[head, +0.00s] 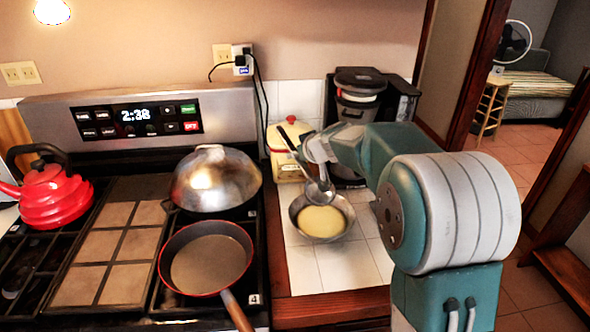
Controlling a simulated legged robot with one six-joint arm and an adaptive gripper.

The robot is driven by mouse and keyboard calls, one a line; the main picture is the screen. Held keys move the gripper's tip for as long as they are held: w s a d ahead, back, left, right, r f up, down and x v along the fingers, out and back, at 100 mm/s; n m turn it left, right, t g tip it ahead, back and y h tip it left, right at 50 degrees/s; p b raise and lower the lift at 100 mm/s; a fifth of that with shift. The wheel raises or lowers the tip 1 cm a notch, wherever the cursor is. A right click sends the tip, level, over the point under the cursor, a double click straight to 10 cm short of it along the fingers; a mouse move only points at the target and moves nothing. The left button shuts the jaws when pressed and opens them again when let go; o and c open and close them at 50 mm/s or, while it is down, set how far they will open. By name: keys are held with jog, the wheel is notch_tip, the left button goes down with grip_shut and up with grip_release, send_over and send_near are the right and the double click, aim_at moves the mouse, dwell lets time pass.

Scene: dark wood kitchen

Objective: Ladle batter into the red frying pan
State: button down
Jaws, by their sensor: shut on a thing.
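The red frying pan (208,262) sits on the stove's front right burner, with a dark inside, a red rim and a wooden handle toward the front. The metal bowl (322,230) of pale yellow batter (323,220) stands on the white tile counter to the right of the stove. My gripper (303,150) is above the bowl, shut on the ladle (291,142). The ladle's dark handle slants up to the left and its metal head hangs down over the bowl's back edge. I cannot tell whether the ladle holds batter. My arm hides part of the gripper's fingers.
A wok with a domed metal lid (212,178) sits behind the pan. A red kettle (48,194) stands at the left of the stove. A cream and red container (292,140) and a black coffee maker (360,95) stand behind the bowl. Tiles in front of the bowl are clear.

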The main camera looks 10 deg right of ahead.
aim_at(298, 160)
jog(key=shift+w+d+f+t, duration=0.2)
jog(key=shift+w+f, duration=0.3)
jog(key=shift+f, duration=0.35)
jog(key=shift+w+d+f+t, duration=0.15)
jog(key=shift+w+f, duration=0.35)
jog(key=shift+f, duration=0.3)
jog(key=f, duration=0.2)
jog(key=s+d+f, duration=0.1)
jog(key=f, duration=0.4)
jog(key=shift+s+d+f, duration=0.15)
jog(key=shift+s+d, duration=0.1)
jog(key=shift+s, duration=0.05)
jog(key=shift+s+r, duration=0.1)
jog(key=shift+r, duration=0.2)
notch_tip(298, 160, up, 10)
jog(key=w+g, duration=0.1)
jog(key=shift+w+a, duration=0.35)
jog(key=shift+a, duration=0.1)
